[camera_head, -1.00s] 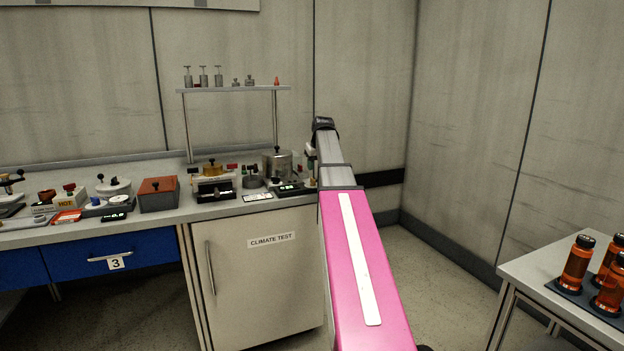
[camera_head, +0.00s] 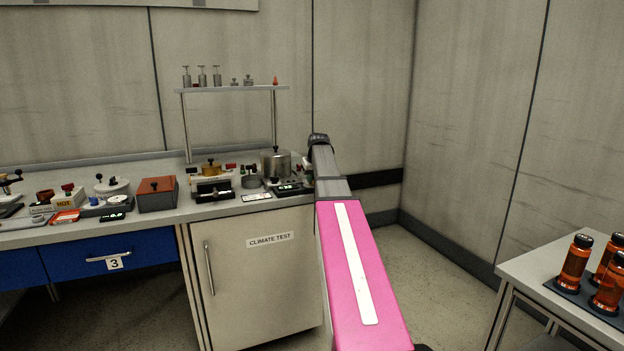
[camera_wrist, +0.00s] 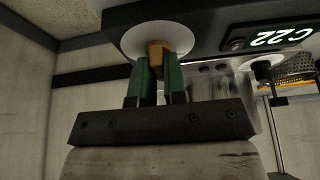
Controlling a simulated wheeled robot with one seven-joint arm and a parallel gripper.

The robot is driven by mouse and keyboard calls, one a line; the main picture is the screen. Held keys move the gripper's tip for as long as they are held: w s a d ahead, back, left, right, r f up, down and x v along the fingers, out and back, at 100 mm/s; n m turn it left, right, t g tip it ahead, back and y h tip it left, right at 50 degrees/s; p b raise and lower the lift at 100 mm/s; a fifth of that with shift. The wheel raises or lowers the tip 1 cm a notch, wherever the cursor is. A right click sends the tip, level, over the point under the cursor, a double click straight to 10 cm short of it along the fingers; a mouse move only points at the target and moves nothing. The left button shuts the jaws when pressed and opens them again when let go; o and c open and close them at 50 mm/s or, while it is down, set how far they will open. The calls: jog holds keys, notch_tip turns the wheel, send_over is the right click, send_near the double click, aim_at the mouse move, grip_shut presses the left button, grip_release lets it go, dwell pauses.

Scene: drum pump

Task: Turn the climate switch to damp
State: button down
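In the wrist view, a tan knob (camera_wrist: 157,48) stands on a round white dial (camera_wrist: 185,36) on the underside of a dark panel as pictured. My gripper (camera_wrist: 158,66) has its two green fingers on either side of the knob, apparently touching it. The knob's lower part is hidden between the fingers, and no dial markings can be read. A lit display (camera_wrist: 277,37) beside the dial shows inverted characters. In the head view, my arm hides the gripper and dial at the bench's right end.
A cabinet door labelled CLIMATE TEST (camera_head: 270,240) is under the bench. A metal canister (camera_head: 276,162), a dark box with a display (camera_head: 293,189) and a brown-lidded box (camera_head: 157,194) stand on it. Amber bottles (camera_head: 574,262) stand on a table at right.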

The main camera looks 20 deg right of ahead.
jog(key=shift+m, duration=0.3)
jog(key=m+h, duration=0.2)
jog(key=m, duration=0.2)
jog(key=shift+a, duration=0.1)
jog(key=shift+m+g+h, duration=0.6)
jog(key=shift+m+g, duration=0.1)
jog(key=shift+m, duration=1.4)
jog(key=c, duration=1.2)
grip_release()
jog(key=shift+o, duration=0.2)
jog(key=v, duration=1.1)
jog(key=shift+f, duration=0.1)
